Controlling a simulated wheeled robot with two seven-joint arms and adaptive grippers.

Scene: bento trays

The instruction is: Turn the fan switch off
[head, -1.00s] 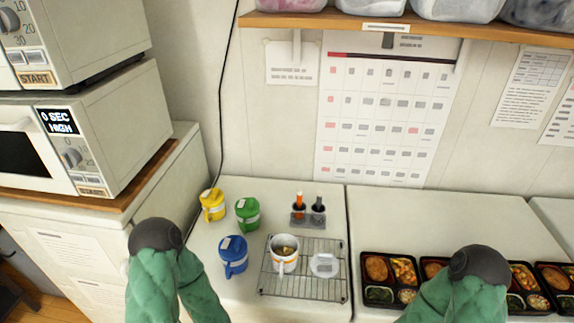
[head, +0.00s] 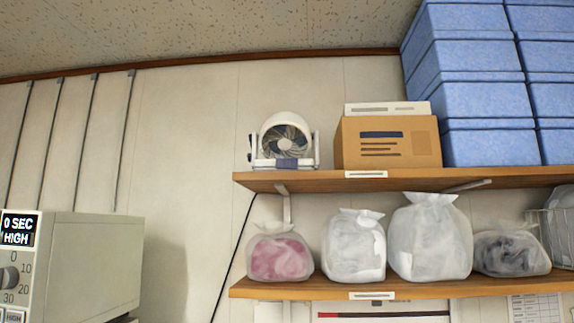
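A small white fan (head: 285,138) with a round grille stands at the left end of the upper wooden shelf. Its base (head: 287,163) carries a dark bluish patch at the front. I cannot make out whether that patch is the switch, or which way a switch is set. Neither of my grippers is in this view.
The upper shelf (head: 310,180) also holds a cardboard box (head: 388,143) and stacked blue boxes (head: 484,100). The lower shelf (head: 330,291) holds several plastic bags, one pinkish (head: 280,254). A microwave (head: 90,262) is at lower left. The wall left of the shelves is open.

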